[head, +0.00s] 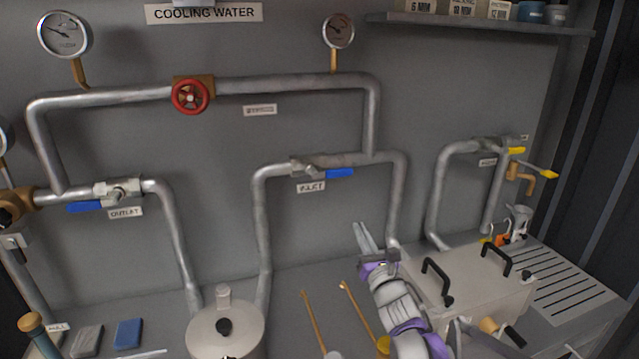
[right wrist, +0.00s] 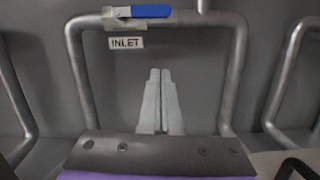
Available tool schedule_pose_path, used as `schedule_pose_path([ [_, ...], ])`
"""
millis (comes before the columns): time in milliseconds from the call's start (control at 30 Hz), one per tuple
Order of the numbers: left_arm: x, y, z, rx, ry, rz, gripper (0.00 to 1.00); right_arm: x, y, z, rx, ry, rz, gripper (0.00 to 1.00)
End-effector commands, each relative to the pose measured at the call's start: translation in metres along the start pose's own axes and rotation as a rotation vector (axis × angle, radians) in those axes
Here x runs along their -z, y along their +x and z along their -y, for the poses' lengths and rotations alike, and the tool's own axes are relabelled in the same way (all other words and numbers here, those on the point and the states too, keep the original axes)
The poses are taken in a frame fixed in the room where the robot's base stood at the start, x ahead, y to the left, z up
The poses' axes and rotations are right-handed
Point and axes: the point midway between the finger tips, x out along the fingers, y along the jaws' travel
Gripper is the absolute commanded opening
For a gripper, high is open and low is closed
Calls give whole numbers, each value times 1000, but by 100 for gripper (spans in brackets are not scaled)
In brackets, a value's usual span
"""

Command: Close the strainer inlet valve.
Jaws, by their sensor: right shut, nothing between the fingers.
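The strainer inlet valve (head: 312,166) sits on the horizontal pipe above the INLET label (head: 311,187). Its blue lever (head: 340,173) points right, lying along the pipe. In the right wrist view the blue lever (right wrist: 150,11) shows near the top edge, above the INLET label (right wrist: 126,43). My right gripper (head: 362,226) is shut and empty, below and slightly right of the lever, apart from it. Its fingers (right wrist: 160,74) point up side by side in the right wrist view. My left gripper is not in view.
A grey strainer pot (head: 226,328) stands below the pipes. A light box with black handles (head: 470,290) stands right of my right arm. Gold-coloured rods (head: 314,320) are near the bench. The OUTLET valve's blue lever (head: 86,207) and a red handwheel (head: 189,96) are to the left.

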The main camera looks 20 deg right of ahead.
Motion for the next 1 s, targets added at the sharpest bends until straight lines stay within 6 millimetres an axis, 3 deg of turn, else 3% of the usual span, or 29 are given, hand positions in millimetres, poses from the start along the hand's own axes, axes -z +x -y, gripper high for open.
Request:
schedule_pose_path([
  [167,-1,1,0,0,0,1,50,-1,4,1,-24,-100,31,0],
  [567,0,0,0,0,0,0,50,-2,9,1,-25,-102,32,0],
  [767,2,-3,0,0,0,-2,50,-3,37,0,-25,-101,32,0],
  [1000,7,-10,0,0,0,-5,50,-5,90,-2,-25,-100,32,0],
])
